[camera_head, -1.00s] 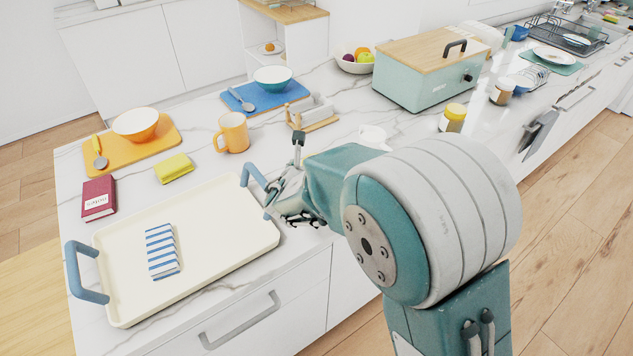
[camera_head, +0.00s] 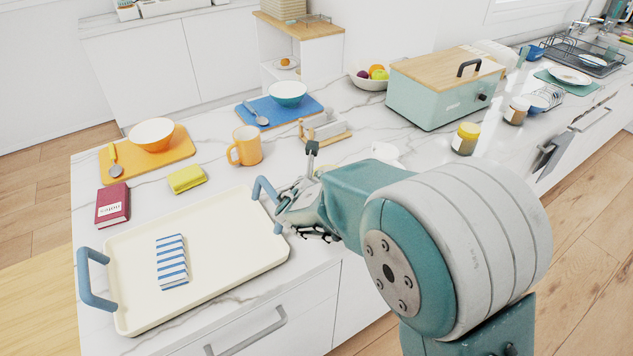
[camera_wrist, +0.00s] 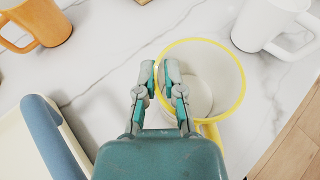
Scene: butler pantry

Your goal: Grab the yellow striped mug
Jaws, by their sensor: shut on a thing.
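The mug with a yellow rim, white inside and a yellow handle (camera_wrist: 238,95) stands in the wrist view, just right of centre. Its outer wall and any stripes are mostly out of sight. My gripper (camera_wrist: 158,75) is shut on the left part of its rim, one finger outside and one inside the cup. In the head view my gripper (camera_head: 305,215) is low over the counter beside the tray's right handle, and my arm hides the yellow mug there.
A white mug (camera_wrist: 268,22) stands close behind the yellow one. The orange mug (camera_head: 247,147) is farther left. The cream tray (camera_head: 225,240) with blue handles lies left of my gripper, holding a striped cloth (camera_head: 171,262). A teal box (camera_head: 430,100) stands behind. The counter edge is near.

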